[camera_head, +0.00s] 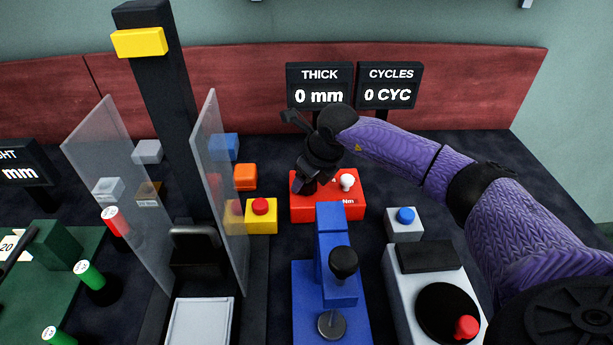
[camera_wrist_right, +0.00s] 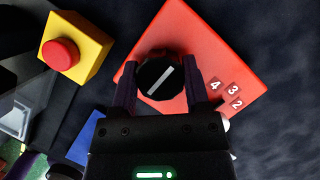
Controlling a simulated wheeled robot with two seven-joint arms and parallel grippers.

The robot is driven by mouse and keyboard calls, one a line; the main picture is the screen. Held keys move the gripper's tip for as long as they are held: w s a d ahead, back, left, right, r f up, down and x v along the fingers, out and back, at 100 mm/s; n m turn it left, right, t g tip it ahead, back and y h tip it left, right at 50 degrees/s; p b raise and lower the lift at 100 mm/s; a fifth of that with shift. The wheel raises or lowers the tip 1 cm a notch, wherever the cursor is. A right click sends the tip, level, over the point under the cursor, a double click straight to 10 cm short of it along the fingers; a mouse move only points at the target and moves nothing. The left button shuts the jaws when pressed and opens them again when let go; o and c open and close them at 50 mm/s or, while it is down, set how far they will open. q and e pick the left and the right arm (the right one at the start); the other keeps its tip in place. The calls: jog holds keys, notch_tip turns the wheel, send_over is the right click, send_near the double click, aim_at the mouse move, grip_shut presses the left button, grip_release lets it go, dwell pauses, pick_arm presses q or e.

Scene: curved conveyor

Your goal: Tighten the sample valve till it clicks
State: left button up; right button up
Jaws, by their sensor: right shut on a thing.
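The valve is a red box (camera_head: 352,208) behind the blue fixture in the head view, with "Nm" printed on its front and a white knob (camera_head: 347,180) on top. The red box also shows in the right wrist view (camera_wrist_right: 205,45), with the numbers 4, 3 and 2 on it. A round black knob (camera_wrist_right: 158,76) with a white line sits on the box. My right gripper (camera_head: 303,186) reaches down over the box's left part. In the wrist view its fingers (camera_wrist_right: 160,88) are shut on the black knob, one on each side. My left gripper is not in view.
A yellow box with a red button (camera_head: 261,207) stands left of the red box. A blue fixture (camera_head: 330,270) stands in front. A grey box with a blue button (camera_head: 405,217) is to the right. Displays (camera_head: 320,86) reading 0 mm and 0 CYC stand behind. Clear panels (camera_head: 218,190) stand left.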

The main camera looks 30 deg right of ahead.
jog(key=shift+r+m+p, duration=0.1)
jog(key=shift+m+p, duration=0.2)
jog(key=shift+p, duration=0.05)
jog(key=shift+r+m+h+p, duration=0.15)
jog(key=shift+m+h+p, duration=0.45)
jog(key=shift+m+p, duration=0.4)
jog(key=m+h+p, duration=0.1)
jog(key=m+p, duration=0.1)
jog(key=m, duration=0.1)
jog(key=shift+m, duration=0.3)
jog(key=m+p, duration=0.1)
jog(key=m, duration=0.1)
jog(key=m+h, duration=0.1)
jog(key=shift+f+m+g+h+p, duration=0.2)
jog(key=shift+m+g+h+p, duration=0.1)
jog(key=shift+m+g+p, duration=0.1)
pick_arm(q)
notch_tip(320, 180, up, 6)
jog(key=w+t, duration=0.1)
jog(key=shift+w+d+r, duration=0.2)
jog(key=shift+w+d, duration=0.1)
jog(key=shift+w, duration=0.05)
pick_arm(e)
jog(key=shift+m+h, duration=0.3)
jog(key=shift+m, duration=0.6)
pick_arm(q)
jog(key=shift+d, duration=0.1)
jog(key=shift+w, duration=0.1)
